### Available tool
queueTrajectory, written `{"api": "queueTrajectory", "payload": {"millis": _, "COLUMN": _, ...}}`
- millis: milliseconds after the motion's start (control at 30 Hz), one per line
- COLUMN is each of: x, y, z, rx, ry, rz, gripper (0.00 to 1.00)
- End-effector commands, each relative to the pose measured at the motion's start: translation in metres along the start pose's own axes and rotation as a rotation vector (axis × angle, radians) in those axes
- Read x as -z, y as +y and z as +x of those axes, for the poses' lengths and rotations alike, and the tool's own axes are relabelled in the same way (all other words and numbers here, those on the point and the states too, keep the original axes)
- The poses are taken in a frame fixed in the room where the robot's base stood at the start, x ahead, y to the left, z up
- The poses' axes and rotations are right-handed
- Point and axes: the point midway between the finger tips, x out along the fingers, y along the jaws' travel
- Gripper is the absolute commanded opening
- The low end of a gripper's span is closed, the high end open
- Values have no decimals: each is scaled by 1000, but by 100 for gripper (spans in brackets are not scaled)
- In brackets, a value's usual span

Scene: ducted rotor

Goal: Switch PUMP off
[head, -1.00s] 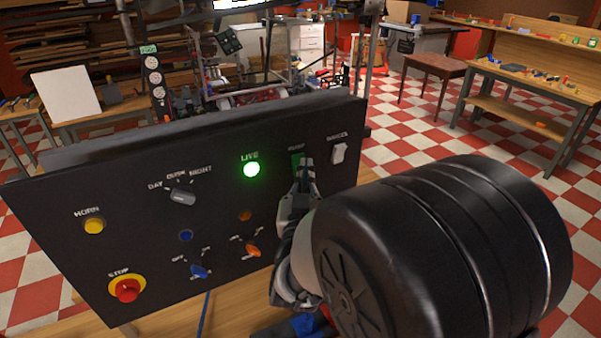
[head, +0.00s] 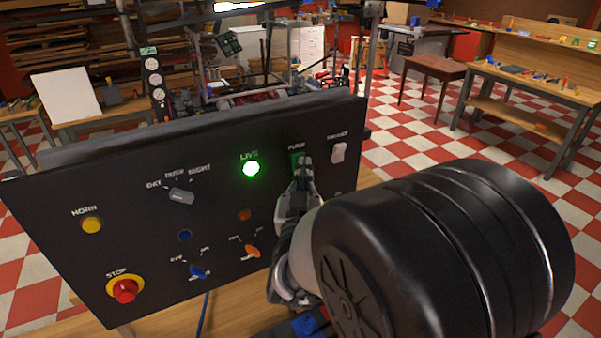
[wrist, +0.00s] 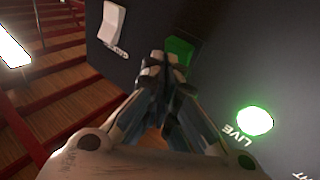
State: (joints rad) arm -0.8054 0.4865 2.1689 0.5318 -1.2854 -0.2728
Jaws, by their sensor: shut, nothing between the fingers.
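The PUMP switch (head: 297,159) is a green rocker on the black control panel (head: 100,200), under the label PUMP. In the head view my gripper (head: 305,165) covers most of it. In the wrist view the green switch (wrist: 179,50) shows just beyond the fingertips of my gripper (wrist: 162,62). My gripper is shut and empty, with its tips at or very near the lower part of the switch. I cannot tell whether they touch. Which way the rocker is tilted is hidden.
A white rocker switch (head: 338,152) is close on the right. A lit green LIVE lamp (head: 251,168) is on the left. An orange knob (head: 252,251), a blue knob (head: 198,271), a grey selector (head: 181,196), a yellow HORN button (head: 92,225) and a red STOP button (head: 125,290) share the panel.

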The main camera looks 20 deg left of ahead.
Motion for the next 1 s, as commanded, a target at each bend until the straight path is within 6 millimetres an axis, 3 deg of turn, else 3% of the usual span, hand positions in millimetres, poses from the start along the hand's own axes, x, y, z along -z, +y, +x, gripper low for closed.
{"api": "queueTrajectory", "payload": {"millis": 1000, "x": -7, "y": -6, "z": 8, "rx": 0, "ry": -1, "rz": -1, "gripper": 0}}
